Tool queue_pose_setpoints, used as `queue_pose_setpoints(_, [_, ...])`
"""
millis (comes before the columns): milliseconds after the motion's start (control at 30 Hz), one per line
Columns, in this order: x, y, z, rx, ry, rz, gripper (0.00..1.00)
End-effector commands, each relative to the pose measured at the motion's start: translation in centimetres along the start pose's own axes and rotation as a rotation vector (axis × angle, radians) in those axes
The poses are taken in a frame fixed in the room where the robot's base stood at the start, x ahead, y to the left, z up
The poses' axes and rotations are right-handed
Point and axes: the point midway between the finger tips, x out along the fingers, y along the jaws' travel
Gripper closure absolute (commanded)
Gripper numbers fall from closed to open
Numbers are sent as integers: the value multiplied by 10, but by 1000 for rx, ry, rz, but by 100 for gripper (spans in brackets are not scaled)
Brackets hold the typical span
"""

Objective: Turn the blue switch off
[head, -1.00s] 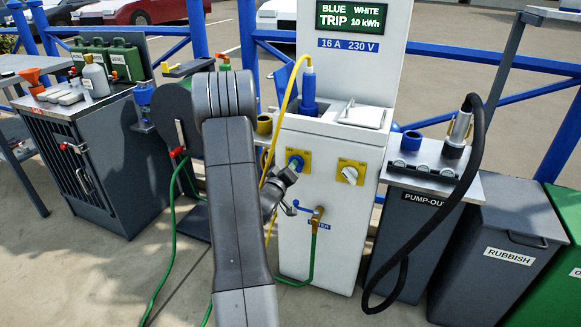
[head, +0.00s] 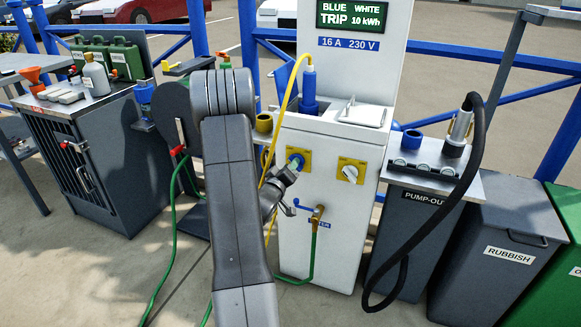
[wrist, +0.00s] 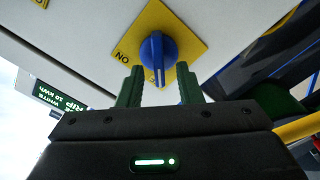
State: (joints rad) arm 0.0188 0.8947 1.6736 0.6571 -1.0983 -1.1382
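The blue switch (wrist: 158,52) is a round knob with a raised grip on a yellow plate, seen in the wrist view just beyond my fingertips. An "ON" mark shows at the left of its plate. In the head view the blue switch (head: 294,161) sits on the left of the white pedestal's front (head: 325,240), partly hidden by my gripper. My gripper (wrist: 158,78) is open, with its two green fingers apart, on either side of the knob's near end. I cannot tell if they touch it. The gripper also shows in the head view (head: 286,176).
A white switch (head: 350,172) on a second yellow plate sits to the right. A brass tap (head: 317,214) with a blue lever and green hose is just below. A yellow cable (head: 287,112) hangs from a blue plug close by my arm. The display reads "BLUE WHITE TRIP 10 kWh".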

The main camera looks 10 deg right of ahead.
Motion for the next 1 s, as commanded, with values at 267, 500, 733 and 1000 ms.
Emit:
queue_pose_setpoints(267, [-58,0,-1,-2,1,-5,68])
queue_pose_setpoints(500, [-107,0,-1,-3,1,-4,68])
queue_pose_setpoints(733, [-129,0,0,-1,-1,-2,68])
queue_pose_setpoints(1000, [-131,0,1,-1,-1,-1,68])
